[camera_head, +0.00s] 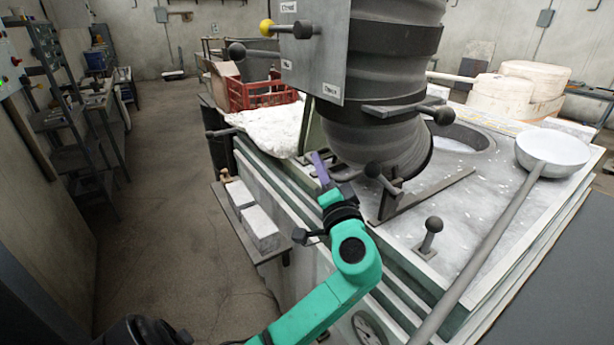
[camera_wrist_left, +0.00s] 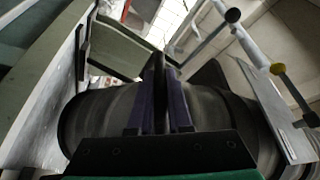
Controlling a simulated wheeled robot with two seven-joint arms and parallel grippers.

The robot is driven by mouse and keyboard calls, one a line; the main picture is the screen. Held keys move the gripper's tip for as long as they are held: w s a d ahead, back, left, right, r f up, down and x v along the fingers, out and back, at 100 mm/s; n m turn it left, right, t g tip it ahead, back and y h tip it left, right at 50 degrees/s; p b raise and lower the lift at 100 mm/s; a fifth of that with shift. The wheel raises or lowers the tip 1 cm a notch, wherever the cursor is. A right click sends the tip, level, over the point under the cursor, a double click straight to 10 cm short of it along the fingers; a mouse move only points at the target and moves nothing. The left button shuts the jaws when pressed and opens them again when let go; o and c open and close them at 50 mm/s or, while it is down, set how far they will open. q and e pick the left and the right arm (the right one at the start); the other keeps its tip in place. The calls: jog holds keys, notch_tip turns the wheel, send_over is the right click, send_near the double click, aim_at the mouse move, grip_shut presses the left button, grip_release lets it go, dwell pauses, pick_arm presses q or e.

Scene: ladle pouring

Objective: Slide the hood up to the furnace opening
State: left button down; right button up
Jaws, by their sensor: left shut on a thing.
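The hood (camera_head: 385,100) is a large dark ribbed duct with its lower mouth over the furnace top (camera_head: 400,228). The furnace opening (camera_head: 462,140) is a dark-rimmed round hole just right of the mouth, partly hidden by the hood. My left gripper (camera_head: 319,168) is at the hood's near left side, with purple fingers. In the left wrist view the fingers are closed on a narrow dark upright bar (camera_wrist_left: 159,75), which looks like a handle of the hood (camera_wrist_left: 105,118). My right gripper is not in view.
A ladle (camera_head: 553,150) lies across the furnace's right side, its long handle running toward me. A ball-topped lever (camera_head: 431,235) stands at the front. Dark guide bars (camera_head: 430,195) lie beside the hood. A red crate (camera_head: 262,94) stands behind left. The floor at left is clear.

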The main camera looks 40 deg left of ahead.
aim_at(344, 157)
pick_arm(q)
jog(key=w, duration=0.2)
jog(key=w+d+b, duration=0.1)
jog(key=w, duration=0.2)
jog(key=shift+w+d+b, duration=0.3)
jog(key=shift+w+d, duration=0.1)
jog(key=shift+s, duration=0.1)
jog(key=c, duration=0.8)
grip_release()
jog(key=shift+s, duration=0.1)
jog(key=shift+c, duration=0.2)
